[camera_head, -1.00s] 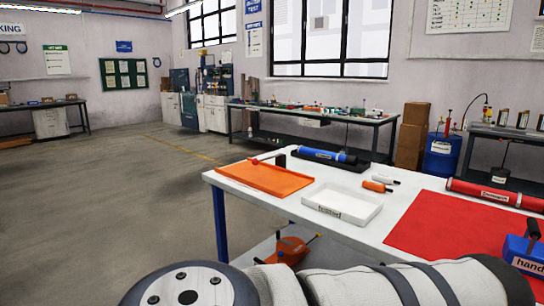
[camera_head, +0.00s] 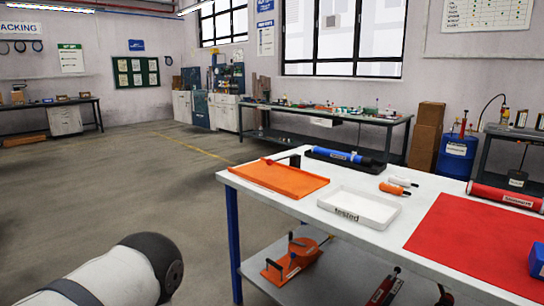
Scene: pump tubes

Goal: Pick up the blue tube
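The blue tube (camera_head: 341,155) lies in a black tray (camera_head: 371,167) at the far edge of the white table (camera_head: 349,179). It has a black end on its right. No gripper touches it. Neither of my grippers shows; only a white and dark grey part of my own arm is at the lower left, well short of the table.
On the table are an orange tray (camera_head: 279,178), a white tray (camera_head: 359,207) labelled "tested", small orange and white cylinders (camera_head: 394,189), a red mat (camera_head: 480,243) and a red tube (camera_head: 506,196). An orange device (camera_head: 291,260) sits on the lower shelf. The floor at left is clear.

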